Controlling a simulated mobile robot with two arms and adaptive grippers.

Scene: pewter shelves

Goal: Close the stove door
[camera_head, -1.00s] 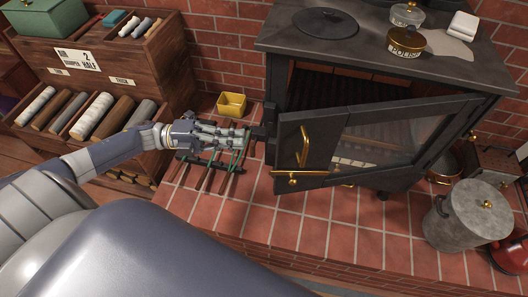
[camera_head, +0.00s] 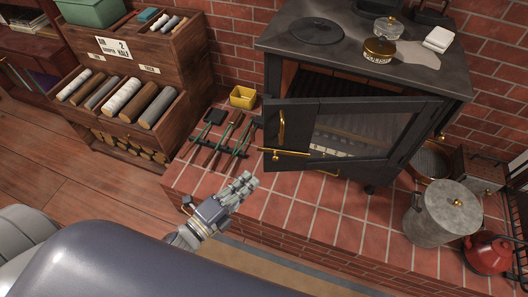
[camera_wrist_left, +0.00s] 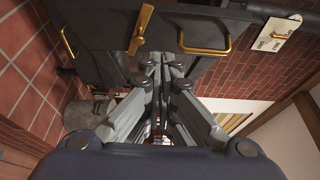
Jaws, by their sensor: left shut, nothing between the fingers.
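The black stove (camera_head: 430,95) stands on the brick hearth. Its glazed door (camera_head: 350,140) is partly open, with the dark inside showing above the door's top edge. The door has an upright brass handle (camera_head: 282,125) and a horizontal brass bar (camera_head: 285,153) near its free left end. My left gripper (camera_head: 247,181) is shut and empty, over the hearth in front of and below the door's free end, apart from it. In the left wrist view the shut fingers (camera_wrist_left: 163,64) point toward dark stove metal with brass fittings (camera_wrist_left: 205,42). My right gripper is not in view.
Fire tools (camera_head: 218,140) and a yellow box (camera_head: 242,96) lie left of the stove. A grey lidded pot (camera_head: 436,220) and a red kettle (camera_head: 488,253) stand at right. A wooden rack (camera_head: 140,65) is at left. Hearth tiles (camera_head: 310,195) before the door are clear.

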